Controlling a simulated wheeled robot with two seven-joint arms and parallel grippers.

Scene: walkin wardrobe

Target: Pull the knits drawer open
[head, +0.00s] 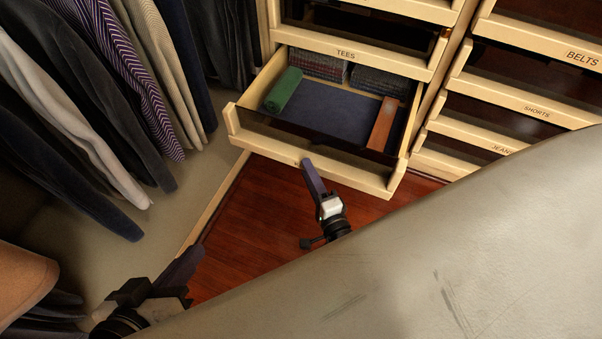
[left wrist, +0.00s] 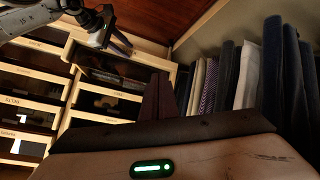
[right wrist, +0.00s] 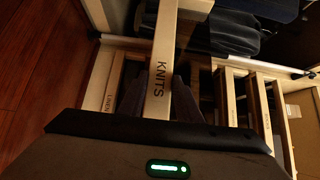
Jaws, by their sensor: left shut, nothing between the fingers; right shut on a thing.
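The knits drawer (head: 330,170) stands well out from the unit below the TEES drawer (head: 360,58). Its KNITS label is plain on the pale front in the right wrist view (right wrist: 160,70); in the head view my gripper mostly covers it. My right gripper (head: 308,168) is shut on the drawer's front panel, with one finger on each side of it (right wrist: 157,98). Inside lie a green roll, a flat dark blue cloth and folded patterned knits. My left gripper (head: 190,258) is shut and empty, low at the left, away from the drawer; its fingers also show in the left wrist view (left wrist: 158,98).
Hanging clothes (head: 100,80) line the left side. An orange-brown block (head: 383,124) lies at the drawer's right. Drawers marked SHORTS (head: 535,112) and BELTS (head: 580,58) stand to the right. Red wooden floor (head: 265,215) is clear in front. A large pale surface covers the lower right.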

